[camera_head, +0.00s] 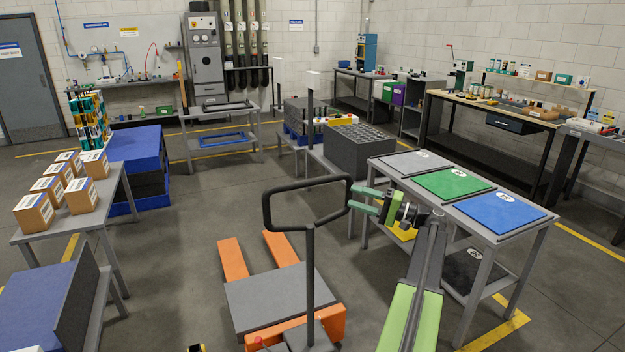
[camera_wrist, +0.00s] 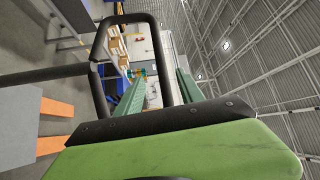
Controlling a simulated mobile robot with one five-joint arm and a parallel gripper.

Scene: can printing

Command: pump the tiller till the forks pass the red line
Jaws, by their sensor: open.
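The pallet truck's tiller (camera_head: 310,270) stands nearly upright, topped by a black loop handle (camera_head: 288,187). The orange forks (camera_head: 234,262) are low near the floor, with a dark grey slab (camera_head: 280,297) across them. My gripper (camera_head: 358,199) is open at the right side of the loop. In the wrist view, the loop handle (camera_wrist: 133,18) has one side bar running down between my green fingers (camera_wrist: 160,80). I cannot tell whether they touch it. I see no red line in either view.
A table with grey, green and blue mats (camera_head: 454,183) stands close on the right. A table with cardboard boxes (camera_head: 60,190) stands at the left, before a blue stack (camera_head: 137,152). A dark crate (camera_head: 360,148) is behind. Floor left of the forks is clear.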

